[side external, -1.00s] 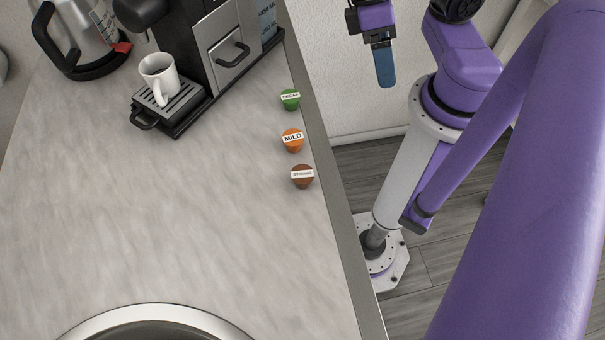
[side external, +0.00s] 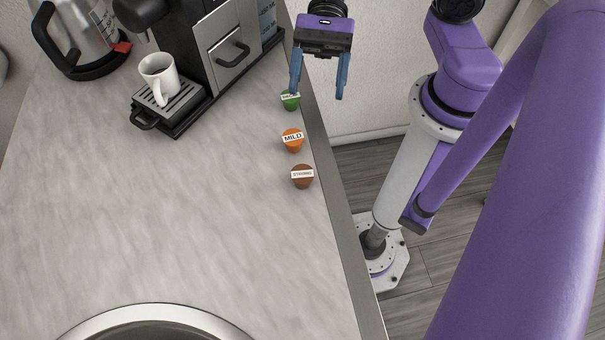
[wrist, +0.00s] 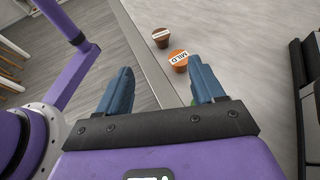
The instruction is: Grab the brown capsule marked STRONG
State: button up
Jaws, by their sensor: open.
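The brown capsule marked STRONG (side external: 302,177) stands on the counter near its right edge, nearest the camera in a row of three capsules. In the wrist view the brown capsule (wrist: 161,39) is beyond the fingertips, its label too small to read. My gripper (side external: 318,92) is open and empty, above the counter edge near the green capsule, apart from the brown one. In the wrist view its blue fingers (wrist: 158,80) are spread wide.
The orange MILD capsule (side external: 292,140) sits between the brown capsule and the green capsule (side external: 290,101), which one finger partly covers. A coffee machine (side external: 222,50) with a white mug (side external: 158,80) stands at the back. A round metal rim (side external: 150,312) lies at the front. The middle counter is clear.

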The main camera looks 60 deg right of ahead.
aim_at(303, 172)
jog(key=x, duration=1.4)
jog(key=shift+w, duration=0.1)
jog(key=c, duration=1.1)
